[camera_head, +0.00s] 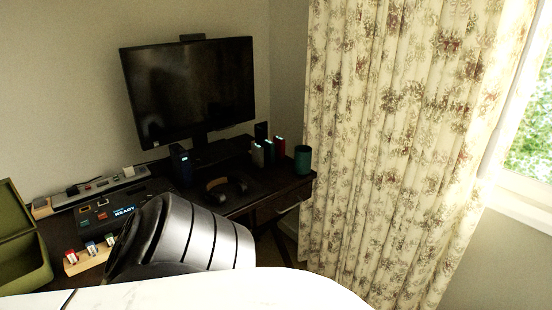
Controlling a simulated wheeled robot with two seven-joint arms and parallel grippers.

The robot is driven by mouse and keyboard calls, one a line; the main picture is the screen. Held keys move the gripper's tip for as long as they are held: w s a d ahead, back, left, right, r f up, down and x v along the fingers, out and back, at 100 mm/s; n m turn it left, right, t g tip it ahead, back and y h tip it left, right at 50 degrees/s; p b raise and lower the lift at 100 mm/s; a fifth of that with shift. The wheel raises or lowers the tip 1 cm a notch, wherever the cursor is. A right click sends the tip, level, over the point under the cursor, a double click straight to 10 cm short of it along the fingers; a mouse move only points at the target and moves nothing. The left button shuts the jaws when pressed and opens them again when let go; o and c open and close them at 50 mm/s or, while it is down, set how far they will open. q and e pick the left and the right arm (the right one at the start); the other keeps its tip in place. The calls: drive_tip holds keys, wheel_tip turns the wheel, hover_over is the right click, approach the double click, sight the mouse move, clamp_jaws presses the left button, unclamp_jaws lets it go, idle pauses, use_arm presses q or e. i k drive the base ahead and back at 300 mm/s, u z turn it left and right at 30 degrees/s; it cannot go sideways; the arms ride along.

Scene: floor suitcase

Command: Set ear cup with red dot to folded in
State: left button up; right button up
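A pair of dark headphones (228,189) with a brownish band lies on the dark desk (262,194), below and in front of the monitor. Two ear cups seem to show, but they are small and dark. I cannot make out a red dot on either cup, nor whether a cup is folded in. Neither of my grippers is in view.
A monitor (190,88) stands behind the headphones. Several upright boxes or devices and a green cup (303,159) stand to their right. An olive case (22,240) is at the left. A large black ribbed form partly hides the desk's front. A floral curtain (400,150) hangs right.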

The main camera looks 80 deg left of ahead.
sight(220, 199)
drive_tip(key=u, duration=2.35)
